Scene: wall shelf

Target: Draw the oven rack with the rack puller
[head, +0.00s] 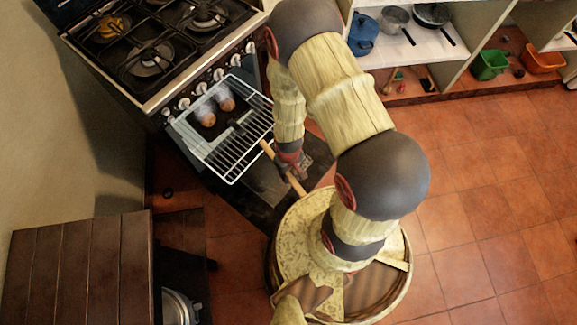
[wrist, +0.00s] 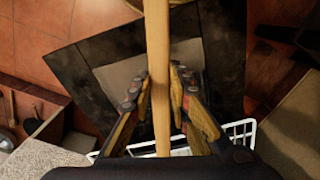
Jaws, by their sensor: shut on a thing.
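The rack puller, a pale wooden stick (head: 297,185), is held in my gripper (head: 291,163). It also runs between the two fingers in the wrist view (wrist: 156,40). Its far end points to the dark tray on the rack; whether it hooks or touches the rack, I cannot tell. The oven rack (head: 236,163), a white wire grid, sticks out of the oven front over the lowered dark door (head: 268,190). A dark tray with two brown round items (head: 207,117) lies on it. My gripper is shut on the stick, beside the rack's right edge.
The stove top (head: 150,58) with burners is above the oven, with knobs along its front. A shelf (head: 440,55) with pans and tubs stands at upper right. A dark wooden table (head: 80,265) is at lower left. Tiled floor (head: 480,200) is free at right.

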